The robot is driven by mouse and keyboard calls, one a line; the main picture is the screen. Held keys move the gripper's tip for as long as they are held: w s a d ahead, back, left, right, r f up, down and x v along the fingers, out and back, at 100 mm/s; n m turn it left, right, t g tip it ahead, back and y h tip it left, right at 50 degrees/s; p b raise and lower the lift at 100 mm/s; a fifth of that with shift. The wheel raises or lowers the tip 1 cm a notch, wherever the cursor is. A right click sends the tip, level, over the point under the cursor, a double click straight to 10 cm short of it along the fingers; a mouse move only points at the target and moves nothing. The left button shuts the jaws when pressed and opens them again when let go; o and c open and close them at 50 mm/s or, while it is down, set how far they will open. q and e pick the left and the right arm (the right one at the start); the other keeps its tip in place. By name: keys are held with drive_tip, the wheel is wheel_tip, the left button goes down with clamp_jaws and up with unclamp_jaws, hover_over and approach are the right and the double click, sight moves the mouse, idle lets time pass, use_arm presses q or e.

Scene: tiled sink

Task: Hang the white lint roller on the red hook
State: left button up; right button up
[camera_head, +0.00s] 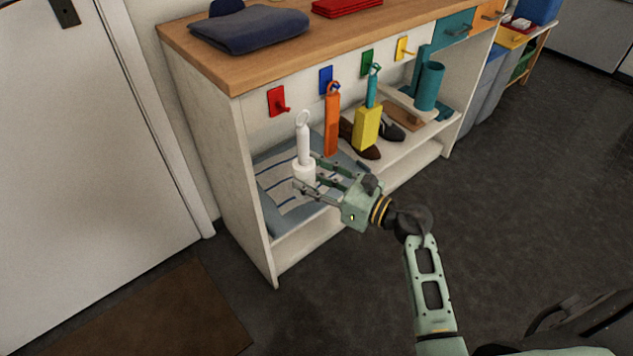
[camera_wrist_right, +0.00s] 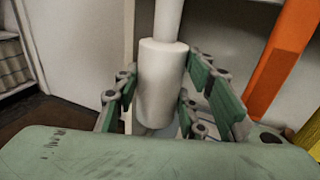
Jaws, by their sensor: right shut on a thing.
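The white lint roller (camera_head: 303,140) is upright, with its ring at the top and its thick roll at the bottom. My right gripper (camera_head: 310,174) is shut on the roll end and holds it in front of the shelf opening. The roll (camera_wrist_right: 161,85) also shows between the fingers of my right gripper (camera_wrist_right: 164,95) in the right wrist view. The red hook (camera_head: 278,101) is on the front panel under the worktop, above and left of the roller's ring. The ring is apart from the hook. My left gripper is out of view.
Blue (camera_head: 326,80), green (camera_head: 367,62) and yellow (camera_head: 404,49) hooks follow to the right. An orange item (camera_head: 331,125) hangs from the blue hook and a yellow one (camera_head: 367,130) from the green hook. Shoes (camera_head: 391,128) and a striped cushion (camera_head: 285,172) lie in the shelf.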

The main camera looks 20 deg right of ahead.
drive_tip(key=shift+w+a+f+b, duration=0.1)
drive_tip(key=shift+w+a+b, duration=0.2)
drive_tip(key=shift+w, duration=0.55)
drive_tip(key=shift+w+a+f+b, duration=0.1)
drive_tip(key=shift+w+a, duration=0.25)
drive_tip(key=shift+w, duration=0.5)
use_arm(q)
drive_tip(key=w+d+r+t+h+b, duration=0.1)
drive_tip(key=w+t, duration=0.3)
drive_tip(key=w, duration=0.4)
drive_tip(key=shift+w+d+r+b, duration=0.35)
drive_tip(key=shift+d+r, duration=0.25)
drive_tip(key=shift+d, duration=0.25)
use_arm(e)
drive_tip(key=shift+w+a+f, duration=0.2)
drive_tip(key=shift+w+a, duration=0.05)
drive_tip(key=shift+w, duration=0.4)
drive_tip(key=shift+w+a+f, duration=0.15)
drive_tip(key=shift+w+a, duration=0.05)
drive_tip(key=shift+w, duration=0.45)
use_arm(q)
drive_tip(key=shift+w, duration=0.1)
use_arm(e)
drive_tip(key=o, duration=1.2)
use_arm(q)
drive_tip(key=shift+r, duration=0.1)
